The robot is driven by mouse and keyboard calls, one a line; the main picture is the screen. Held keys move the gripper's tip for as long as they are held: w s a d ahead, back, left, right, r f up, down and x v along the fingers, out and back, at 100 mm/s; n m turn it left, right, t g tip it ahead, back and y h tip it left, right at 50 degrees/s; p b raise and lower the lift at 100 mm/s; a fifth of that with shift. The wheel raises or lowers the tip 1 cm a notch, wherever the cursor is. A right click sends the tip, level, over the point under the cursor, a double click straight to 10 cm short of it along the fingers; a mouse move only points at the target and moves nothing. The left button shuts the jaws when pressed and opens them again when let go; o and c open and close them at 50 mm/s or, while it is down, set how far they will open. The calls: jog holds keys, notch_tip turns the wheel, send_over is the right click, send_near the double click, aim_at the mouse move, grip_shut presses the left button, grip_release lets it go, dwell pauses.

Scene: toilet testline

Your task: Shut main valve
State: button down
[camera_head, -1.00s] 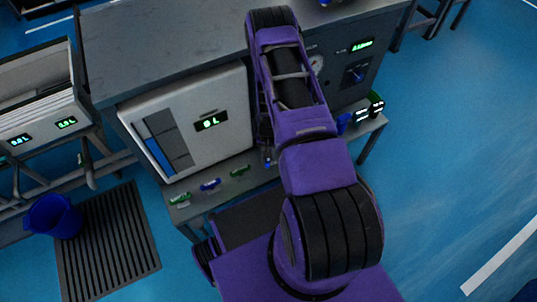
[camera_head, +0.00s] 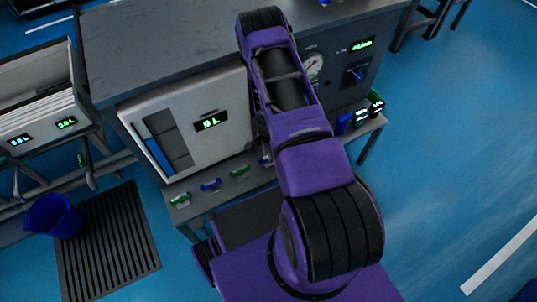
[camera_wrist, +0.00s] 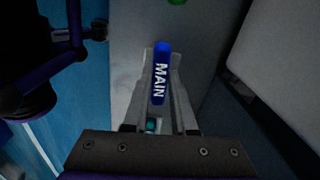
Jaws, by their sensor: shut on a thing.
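The main valve handle (camera_wrist: 160,82) is a blue lever marked MAIN in the wrist view. It lies lengthwise between the two grey fingers of my gripper (camera_wrist: 162,60). My gripper is shut on this handle, with one finger on each side. In the head view my purple arm reaches over the bench and hides the gripper and most of the area around the handle. The valve body under the handle cannot be made out.
Green and blue handles, including a blue one (camera_head: 210,185), sit on the low shelf (camera_head: 190,212). A gauge (camera_head: 313,65) and blue knob (camera_head: 354,75) are at right. A blue bucket (camera_head: 52,215) stands by a floor grate (camera_head: 120,245).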

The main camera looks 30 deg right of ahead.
jog(key=shift+m, duration=0.6)
jog(key=c, duration=0.7)
grip_release()
notch_tip(320, 180, up, 17)
jog(key=p, duration=0.3)
jog(key=shift+r, duration=0.2)
